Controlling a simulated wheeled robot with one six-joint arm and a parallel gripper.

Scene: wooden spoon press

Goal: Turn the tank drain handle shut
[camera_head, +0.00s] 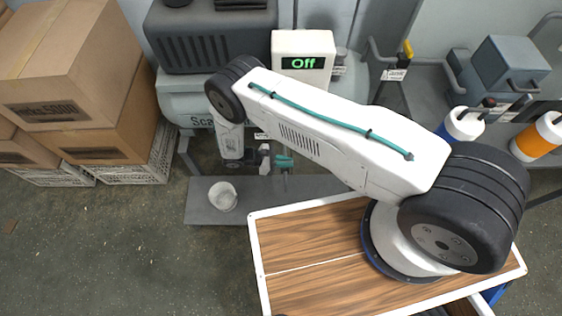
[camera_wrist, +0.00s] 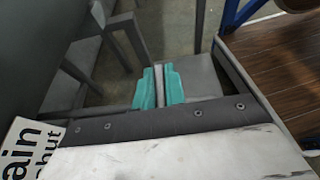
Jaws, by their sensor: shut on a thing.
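My gripper (camera_head: 284,163) is low in front of the tank (camera_head: 185,100), above the grey platform. In the wrist view its two teal fingertips (camera_wrist: 158,88) are closed on a thin grey bar, which I take to be the drain handle (camera_wrist: 159,87). The bar runs up and down in the picture between the fingertips. A white label (camera_wrist: 32,148) with cut-off words ending in "ain" and "shut" is at the lower left of the wrist view. My arm and gripper hide most of the handle and the valve in the head view.
A white bucket (camera_head: 223,196) stands on the grey platform (camera_head: 260,210). A display reading "Off" (camera_head: 303,62) is above the tank area. Cardboard boxes (camera_head: 75,60) are stacked at the left. Open floor (camera_head: 120,240) lies at the lower left.

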